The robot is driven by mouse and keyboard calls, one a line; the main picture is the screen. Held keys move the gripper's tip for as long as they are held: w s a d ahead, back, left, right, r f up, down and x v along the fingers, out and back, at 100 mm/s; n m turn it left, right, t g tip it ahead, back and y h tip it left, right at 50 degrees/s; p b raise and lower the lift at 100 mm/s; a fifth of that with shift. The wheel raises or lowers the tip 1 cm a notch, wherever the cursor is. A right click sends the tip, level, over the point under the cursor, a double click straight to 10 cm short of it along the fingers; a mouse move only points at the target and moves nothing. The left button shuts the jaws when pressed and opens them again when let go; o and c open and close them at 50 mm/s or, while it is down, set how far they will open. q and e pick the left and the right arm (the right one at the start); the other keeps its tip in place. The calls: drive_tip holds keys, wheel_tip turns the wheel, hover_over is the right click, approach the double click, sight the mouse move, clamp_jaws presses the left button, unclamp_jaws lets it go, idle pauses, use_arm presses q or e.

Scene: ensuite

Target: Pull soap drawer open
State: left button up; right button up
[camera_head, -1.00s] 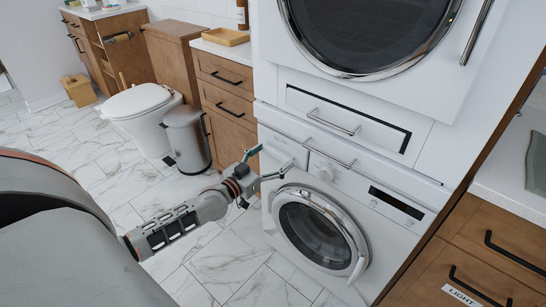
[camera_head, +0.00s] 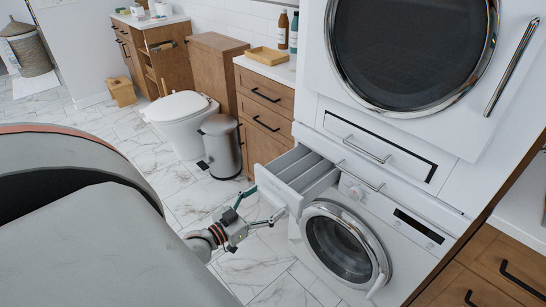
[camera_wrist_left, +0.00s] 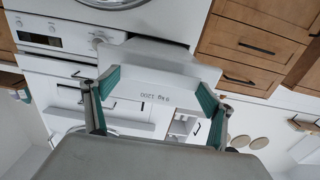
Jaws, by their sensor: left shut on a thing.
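The soap drawer (camera_head: 298,171) of the white washing machine (camera_head: 375,203) is pulled well out, and its grey compartments show from above in the head view. Its white front (camera_wrist_left: 152,72), marked "9 kg 1200", shows in the left wrist view. My left gripper (camera_head: 270,199) is at the drawer's front end, low in the head view. My right gripper is in neither view.
The round washer door (camera_head: 345,247) is shut below the drawer. A shut drawer panel (camera_head: 370,150) and a dryer (camera_head: 410,50) are above. Left of the machine are a wooden cabinet (camera_head: 262,106), a bin (camera_head: 222,145) and a toilet (camera_head: 182,115). Marble floor is clear in front.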

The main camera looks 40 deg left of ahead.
use_arm(q)
drive_tip(key=shift+s, duration=0.25)
drive_tip(key=o, duration=1.6)
drive_tip(key=shift+s, duration=0.15)
drive_tip(key=s, duration=0.7)
drive_tip(key=s+a, duration=0.1)
drive_tip(key=s, duration=0.3)
drive_tip(key=shift+s, duration=0.35)
